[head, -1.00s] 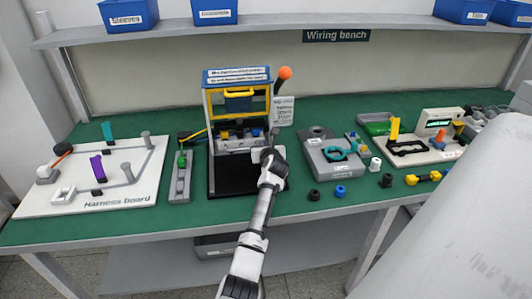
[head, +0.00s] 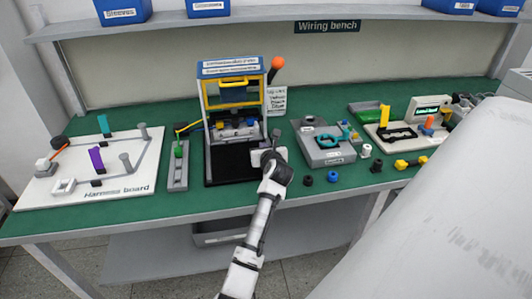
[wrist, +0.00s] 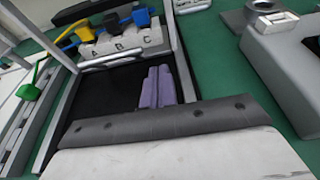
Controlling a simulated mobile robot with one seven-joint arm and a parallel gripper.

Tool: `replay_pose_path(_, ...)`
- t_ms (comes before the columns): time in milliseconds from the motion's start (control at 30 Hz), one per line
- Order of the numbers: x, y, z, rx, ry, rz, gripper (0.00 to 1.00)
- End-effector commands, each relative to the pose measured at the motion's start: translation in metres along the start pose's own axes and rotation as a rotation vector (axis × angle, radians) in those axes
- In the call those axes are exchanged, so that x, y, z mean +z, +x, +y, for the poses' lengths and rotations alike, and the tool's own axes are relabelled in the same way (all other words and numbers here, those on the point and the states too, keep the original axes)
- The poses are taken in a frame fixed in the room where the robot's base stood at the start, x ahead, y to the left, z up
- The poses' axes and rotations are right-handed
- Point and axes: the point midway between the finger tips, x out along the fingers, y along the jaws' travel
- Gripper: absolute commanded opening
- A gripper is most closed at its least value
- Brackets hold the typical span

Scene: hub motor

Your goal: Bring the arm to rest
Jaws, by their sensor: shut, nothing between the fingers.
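My gripper (wrist: 157,88) shows in the wrist view as two pale purple fingers, shut together and empty. They appear over the black mat of the test fixture (wrist: 105,108). In the head view the end of my arm (head: 273,165) reaches up from the bottom to the front right corner of the fixture (head: 232,163); the fingertips are hard to make out there. The fixture has a blue top, a yellow handle and an orange-knobbed lever (head: 276,64). In the wrist view its block marked A, B, C (wrist: 122,42) holds blue, yellow and black plugs.
The harness board (head: 140,185) lies at the left, beside a narrow strip with a green lever (head: 178,150). A grey box (head: 323,143) stands right of the fixture, near small caps (head: 333,176). A shelf (head: 270,14) with blue bins runs above. The front bench edge is mostly clear.

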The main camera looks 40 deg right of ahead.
Motion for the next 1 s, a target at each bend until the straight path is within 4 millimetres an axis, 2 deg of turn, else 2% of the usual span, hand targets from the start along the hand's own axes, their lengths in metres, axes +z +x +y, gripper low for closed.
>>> replay_pose_path(100, -0.002, -0.016, 0.000, -0.002, -0.001, 0.000, 0.00)
replay_pose_path(300, -0.001, -0.032, -0.001, -0.002, 0.000, 0.001, 0.00)
replay_pose_path(667, 0.001, -0.035, 0.002, 0.001, -0.006, -0.001, 0.00)
replay_pose_path(767, 0.017, -0.033, 0.026, 0.015, -0.095, -0.036, 0.00)
replay_pose_path(833, 0.037, -0.032, 0.057, 0.031, -0.208, -0.083, 0.00)
replay_pose_path(967, 0.086, -0.042, 0.138, 0.055, -0.489, -0.220, 0.00)
replay_pose_path(1000, 0.100, -0.047, 0.165, 0.059, -0.575, -0.269, 0.00)
